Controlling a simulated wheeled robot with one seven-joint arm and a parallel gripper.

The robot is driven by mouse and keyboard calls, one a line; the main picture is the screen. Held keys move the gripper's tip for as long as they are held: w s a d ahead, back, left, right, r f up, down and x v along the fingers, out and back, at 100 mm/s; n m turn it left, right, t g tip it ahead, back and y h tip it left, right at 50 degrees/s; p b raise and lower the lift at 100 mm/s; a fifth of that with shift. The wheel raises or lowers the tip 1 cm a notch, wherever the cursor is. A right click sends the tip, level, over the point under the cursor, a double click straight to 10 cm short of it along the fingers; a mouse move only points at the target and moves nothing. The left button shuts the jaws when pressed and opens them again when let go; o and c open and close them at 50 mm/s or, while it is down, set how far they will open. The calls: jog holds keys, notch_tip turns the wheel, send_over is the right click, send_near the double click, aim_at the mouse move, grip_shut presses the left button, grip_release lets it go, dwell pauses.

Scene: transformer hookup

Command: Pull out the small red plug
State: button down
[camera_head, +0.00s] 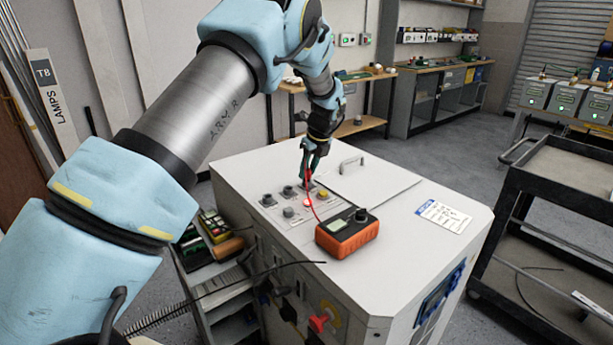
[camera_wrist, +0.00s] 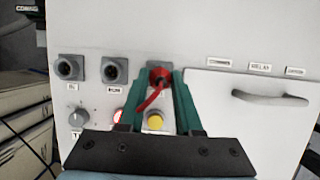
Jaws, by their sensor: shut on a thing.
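My gripper (camera_head: 306,180) points down at the control panel on top of the white cabinet (camera_head: 400,225). In the wrist view its two green fingers (camera_wrist: 160,76) are closed on the small red plug (camera_wrist: 160,73). The plug is at a dark socket in the panel's upper row; the fingers partly hide it, and I cannot tell how deep it sits. A red lead (camera_head: 313,204) runs from the plug to an orange meter (camera_head: 347,236) on the cabinet top.
Near the plug are two grey sockets (camera_wrist: 115,69), a grey knob (camera_wrist: 79,117) and a yellow button (camera_wrist: 155,121). A lid with a handle (camera_wrist: 270,98) lies to the right. A dark cart (camera_head: 560,175) stands right of the cabinet.

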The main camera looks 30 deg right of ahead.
jog(key=shift+r+p, duration=0.35)
jog(key=shift+r, duration=0.05)
jog(key=shift+r, duration=0.3)
jog(key=shift+r+p, duration=0.85)
jog(key=shift+p, duration=0.15)
jog(key=shift+r+p, duration=1.95)
jog(key=shift+r, duration=0.55)
jog(key=shift+s, duration=0.1)
